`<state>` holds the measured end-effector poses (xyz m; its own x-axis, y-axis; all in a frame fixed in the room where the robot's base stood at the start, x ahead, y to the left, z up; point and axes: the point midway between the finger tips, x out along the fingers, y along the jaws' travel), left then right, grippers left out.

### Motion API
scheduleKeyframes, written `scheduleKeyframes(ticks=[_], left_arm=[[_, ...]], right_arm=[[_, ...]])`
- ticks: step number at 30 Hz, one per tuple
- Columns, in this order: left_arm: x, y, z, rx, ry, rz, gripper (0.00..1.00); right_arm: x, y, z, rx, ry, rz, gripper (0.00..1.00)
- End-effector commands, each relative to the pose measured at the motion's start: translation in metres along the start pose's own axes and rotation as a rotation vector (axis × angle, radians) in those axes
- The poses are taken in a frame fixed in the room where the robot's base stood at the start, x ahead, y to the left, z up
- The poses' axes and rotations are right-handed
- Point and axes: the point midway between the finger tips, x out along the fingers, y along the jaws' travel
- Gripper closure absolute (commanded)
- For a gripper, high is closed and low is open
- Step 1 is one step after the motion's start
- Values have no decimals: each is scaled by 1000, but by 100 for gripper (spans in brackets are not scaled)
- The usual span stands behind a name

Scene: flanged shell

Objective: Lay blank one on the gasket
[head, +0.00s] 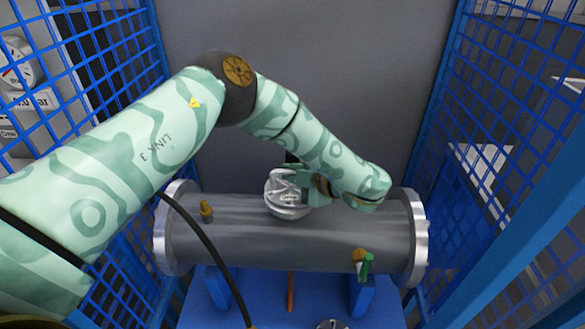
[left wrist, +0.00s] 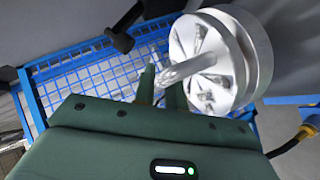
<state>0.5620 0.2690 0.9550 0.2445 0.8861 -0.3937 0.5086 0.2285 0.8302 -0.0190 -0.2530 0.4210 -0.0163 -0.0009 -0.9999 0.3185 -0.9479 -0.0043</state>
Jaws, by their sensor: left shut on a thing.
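My left gripper (head: 308,187) is over the middle of the grey flanged shell (head: 300,245). The blank appears at the top of the shell. I cannot tell whether it touches anything below it. The gasket is not visible; the blank or the shell may hide it. My right gripper is not in view.
Brass fittings stand on the shell at left (head: 206,211) and lower right (head: 360,256), the latter beside a green part (head: 367,267). Blue supports (head: 362,297) carry the shell. Blue mesh panels (head: 515,130) close both sides. Another round metal part (head: 332,324) shows at the bottom edge.

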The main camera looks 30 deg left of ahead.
Motion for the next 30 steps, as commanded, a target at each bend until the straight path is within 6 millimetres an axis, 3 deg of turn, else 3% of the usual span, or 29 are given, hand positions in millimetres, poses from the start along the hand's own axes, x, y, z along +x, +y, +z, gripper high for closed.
scheduleKeyframes(ticks=[5, 6, 8, 19, 30], left_arm=[[0, 1, 0, -4, -1, 3, 100], [0, 0, 0, -1, -1, 1, 79], [0, 0, 0, -1, -1, 1, 66], [-7, 2, 0, -1, -2, 3, 66], [-88, 4, -1, -3, -4, 5, 66]], right_arm=[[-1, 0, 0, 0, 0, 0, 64], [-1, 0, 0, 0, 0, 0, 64], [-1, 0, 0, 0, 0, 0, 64], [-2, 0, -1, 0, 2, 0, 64], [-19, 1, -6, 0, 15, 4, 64]])
